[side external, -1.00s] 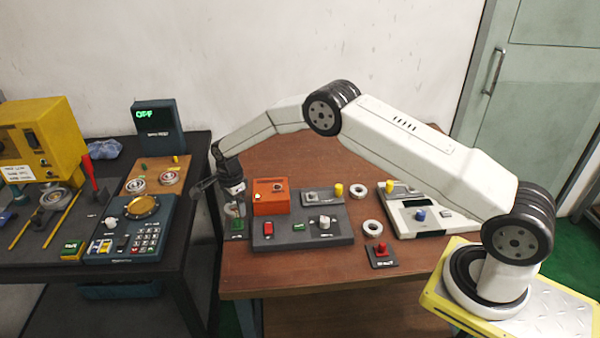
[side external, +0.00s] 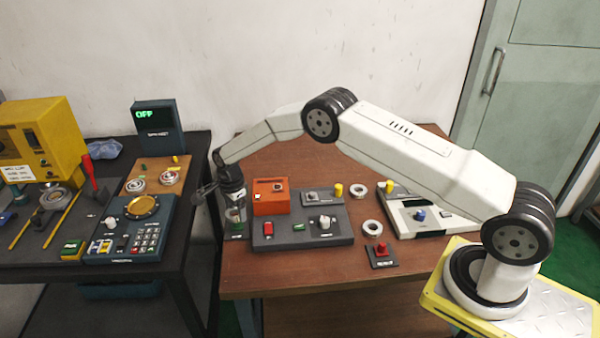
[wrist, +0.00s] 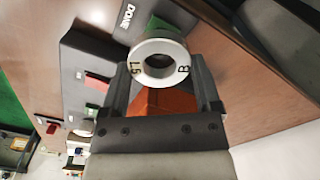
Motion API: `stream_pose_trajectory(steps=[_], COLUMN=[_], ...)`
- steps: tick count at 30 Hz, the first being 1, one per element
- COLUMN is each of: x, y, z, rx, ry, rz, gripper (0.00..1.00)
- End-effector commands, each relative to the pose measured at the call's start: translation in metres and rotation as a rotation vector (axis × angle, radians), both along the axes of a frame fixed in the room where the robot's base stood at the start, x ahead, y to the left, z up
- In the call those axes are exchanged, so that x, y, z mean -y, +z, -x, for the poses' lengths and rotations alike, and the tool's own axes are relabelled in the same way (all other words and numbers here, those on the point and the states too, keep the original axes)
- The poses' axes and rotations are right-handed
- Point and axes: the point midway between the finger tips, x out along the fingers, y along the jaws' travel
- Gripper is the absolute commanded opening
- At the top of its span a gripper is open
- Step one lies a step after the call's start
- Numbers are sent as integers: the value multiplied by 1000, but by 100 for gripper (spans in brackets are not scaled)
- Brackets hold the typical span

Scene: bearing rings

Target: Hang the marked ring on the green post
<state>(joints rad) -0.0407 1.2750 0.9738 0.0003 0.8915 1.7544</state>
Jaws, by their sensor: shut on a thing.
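A pale metal ring (wrist: 160,46) with dark letters on its face is between the fingers of my gripper (wrist: 160,64) in the wrist view. The gripper is shut on it, with one finger on each side. Behind the ring, a green piece (wrist: 155,24) shows on a dark plate lettered DONE. In the side external view my gripper (side external: 237,214) points down at the front left of the brown table, over a small dark plate with green on it (side external: 235,229). The ring is too small to make out there. Whether it is around the green post or above it, I cannot tell.
Just right of my gripper are an orange box (side external: 270,196) and a grey control panel (side external: 310,238). Two loose rings (side external: 373,228) (side external: 358,191) lie farther right, near a red-topped plate (side external: 382,254). A dark table (side external: 190,225) with a keypad stands left.

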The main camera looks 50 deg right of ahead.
Motion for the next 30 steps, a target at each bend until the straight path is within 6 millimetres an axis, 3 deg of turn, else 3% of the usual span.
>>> stream_pose_trajectory(steps=[30], x=[0], y=[-11], z=[-1], rx=[2], ry=[0], rz=[0], gripper=[0])
